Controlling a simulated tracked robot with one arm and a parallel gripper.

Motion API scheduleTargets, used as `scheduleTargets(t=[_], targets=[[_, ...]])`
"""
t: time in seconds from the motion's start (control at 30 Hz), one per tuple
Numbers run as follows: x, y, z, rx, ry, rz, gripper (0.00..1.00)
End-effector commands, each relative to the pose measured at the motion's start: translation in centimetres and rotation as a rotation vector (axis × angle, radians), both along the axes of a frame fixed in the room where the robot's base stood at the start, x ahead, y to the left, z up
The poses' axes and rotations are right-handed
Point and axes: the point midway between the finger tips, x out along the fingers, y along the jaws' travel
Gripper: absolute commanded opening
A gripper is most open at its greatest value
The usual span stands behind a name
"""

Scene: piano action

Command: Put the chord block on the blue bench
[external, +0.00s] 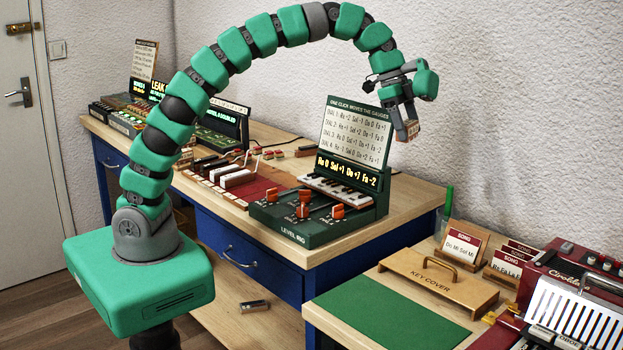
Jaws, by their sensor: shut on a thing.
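My gripper (406,118) is shut on a small wooden block with a pale and reddish face, likely the chord block (409,133). It holds the block high in the air, above the right end of the blue bench and in front of the white wall. The blue bench (424,204) has a pale wooden top and blue drawers and runs from the left to the middle of the picture. The block is clear of the bench, and its details are too small to read.
A green level rig (318,228) with orange levers and an upright sign (353,135) stands on the bench's right end. A red board (230,188) and other devices fill the left. A lower table holds a green mat (390,310) and a wooden key cover (440,281).

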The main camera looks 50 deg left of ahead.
Motion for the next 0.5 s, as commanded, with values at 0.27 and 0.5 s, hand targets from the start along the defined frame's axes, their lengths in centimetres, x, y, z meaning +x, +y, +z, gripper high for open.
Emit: scheduleTargets(t=[0.27,0.5], targets=[[-4.3,-3.0,-5.6,0.0,0.001,-0.064,0.37],[-9.0,-5.2,-10.6,-0.002,0.002,-0.123,0.37]])
